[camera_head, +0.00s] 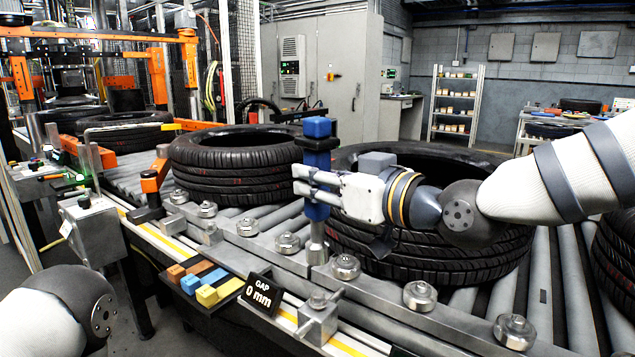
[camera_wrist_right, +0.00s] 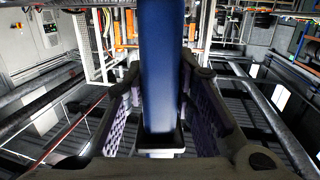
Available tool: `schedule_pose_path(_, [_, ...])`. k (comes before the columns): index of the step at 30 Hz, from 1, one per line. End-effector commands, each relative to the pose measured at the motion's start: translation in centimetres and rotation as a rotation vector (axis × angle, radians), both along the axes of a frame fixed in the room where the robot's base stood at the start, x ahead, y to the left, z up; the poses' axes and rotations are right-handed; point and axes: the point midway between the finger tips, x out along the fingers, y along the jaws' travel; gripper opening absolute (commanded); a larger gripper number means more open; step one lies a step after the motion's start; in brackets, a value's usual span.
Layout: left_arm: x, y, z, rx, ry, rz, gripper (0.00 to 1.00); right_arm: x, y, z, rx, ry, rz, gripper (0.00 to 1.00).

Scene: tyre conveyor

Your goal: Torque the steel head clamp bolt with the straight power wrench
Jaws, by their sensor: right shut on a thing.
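My right gripper (camera_head: 312,185) is shut on the straight power wrench (camera_head: 317,212), a blue upright tool with a dark collar and a silver lower end. In the right wrist view the blue body of the wrench (camera_wrist_right: 160,60) stands between the two finger pads. The silver lower end comes down at the steel rail in front of the tyre. Whether it sits on a bolt head there cannot be told. A steel block with a bolt-like top (camera_head: 318,318) stands nearer to me, below the wrench in the picture. My left gripper is out of view; only part of my left arm shows.
Black tyres (camera_head: 235,165) lie on the roller conveyor, one (camera_head: 440,255) right behind the wrench. Several round steel rollers (camera_head: 345,267) line the rail. A "GAP 0 mm" sign (camera_head: 259,293) and coloured blocks (camera_head: 207,295) sit at the front edge. A steel post box (camera_head: 92,235) stands left.

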Motion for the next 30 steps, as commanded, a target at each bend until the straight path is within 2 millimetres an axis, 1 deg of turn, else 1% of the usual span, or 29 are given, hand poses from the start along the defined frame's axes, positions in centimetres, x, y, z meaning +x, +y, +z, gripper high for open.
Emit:
schedule_pose_path(1, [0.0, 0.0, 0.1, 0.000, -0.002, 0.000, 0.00, 0.0, 0.0, 0.4, 0.003, -0.008, -0.001, 0.00])
schedule_pose_path(7, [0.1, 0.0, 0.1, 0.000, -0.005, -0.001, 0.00, 0.0, 0.0, 0.5, 0.004, -0.009, -0.001, 0.00])
schedule_pose_path(10, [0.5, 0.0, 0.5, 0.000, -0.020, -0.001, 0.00, -0.1, 0.0, 0.7, 0.006, -0.008, -0.001, 0.00])
schedule_pose_path(15, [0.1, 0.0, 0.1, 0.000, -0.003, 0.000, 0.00, 0.0, 0.1, -1.3, 0.005, 0.001, 0.001, 0.00])
schedule_pose_path(30, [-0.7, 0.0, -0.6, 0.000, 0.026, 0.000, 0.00, 0.0, 0.0, -5.7, 0.006, 0.000, 0.000, 0.00])
